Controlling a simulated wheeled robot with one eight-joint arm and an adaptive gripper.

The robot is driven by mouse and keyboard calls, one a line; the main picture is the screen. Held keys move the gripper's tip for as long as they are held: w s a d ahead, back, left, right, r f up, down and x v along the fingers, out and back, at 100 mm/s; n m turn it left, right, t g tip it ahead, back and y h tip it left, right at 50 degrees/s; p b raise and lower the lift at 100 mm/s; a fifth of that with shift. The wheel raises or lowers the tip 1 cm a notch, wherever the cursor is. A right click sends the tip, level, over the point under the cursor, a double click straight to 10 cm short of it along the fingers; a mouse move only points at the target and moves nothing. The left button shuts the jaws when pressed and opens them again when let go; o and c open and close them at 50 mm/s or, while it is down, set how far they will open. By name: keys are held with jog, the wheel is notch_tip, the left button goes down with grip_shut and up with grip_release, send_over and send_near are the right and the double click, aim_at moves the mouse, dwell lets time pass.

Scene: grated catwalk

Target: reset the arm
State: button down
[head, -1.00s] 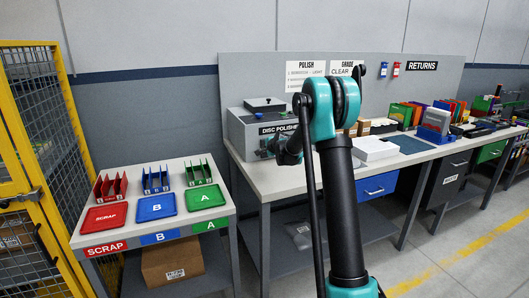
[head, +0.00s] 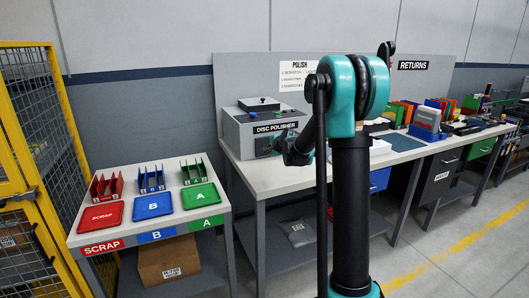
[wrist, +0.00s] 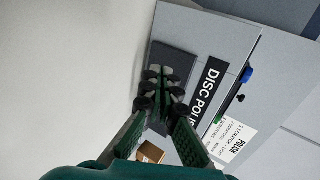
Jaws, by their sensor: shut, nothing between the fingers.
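My arm stands upright in the middle of the head view, with its teal elbow (head: 342,95) raised in front of the bench. The forearm is foreshortened, and a dark and teal wrist part (head: 298,148) shows left of the upper arm. My gripper (wrist: 162,84) shows in the wrist view, with its green and black fingers shut and nothing between them. Behind the fingers in that view is the grey disc polisher (wrist: 215,45), with its label turned on its side. The polisher (head: 240,130) also stands on the bench in the head view, left of my arm. Contact cannot be told.
A small table (head: 226,226) at the left holds red, blue and green trays and racks. A yellow mesh cage (head: 28,150) is left of it. The long bench (head: 250,180) carries boxes and binders to the right. Open floor (head: 440,265) lies at the lower right.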

jog(key=s+d+f+n+g+h, duration=0.1)
jog(key=s+f+n, duration=0.3)
jog(key=s, duration=1.2)
jog(key=s+d+f+n+g+h, duration=0.1)
jog(key=s+d+f+n+g, duration=0.2)
jog(key=s, duration=1.3)
jog(key=s+d+f+n+g+h, duration=0.1)
jog(key=s+d+f+n+g, duration=0.2)
jog(key=s+f+n, duration=0.4)
jog(key=s+d+f, duration=0.1)
jog(key=s, duration=0.8)
jog(key=shift+s+h, duration=0.25)
jog(key=shift+h, duration=0.15)
jog(key=c, duration=2.3)
grip_release()
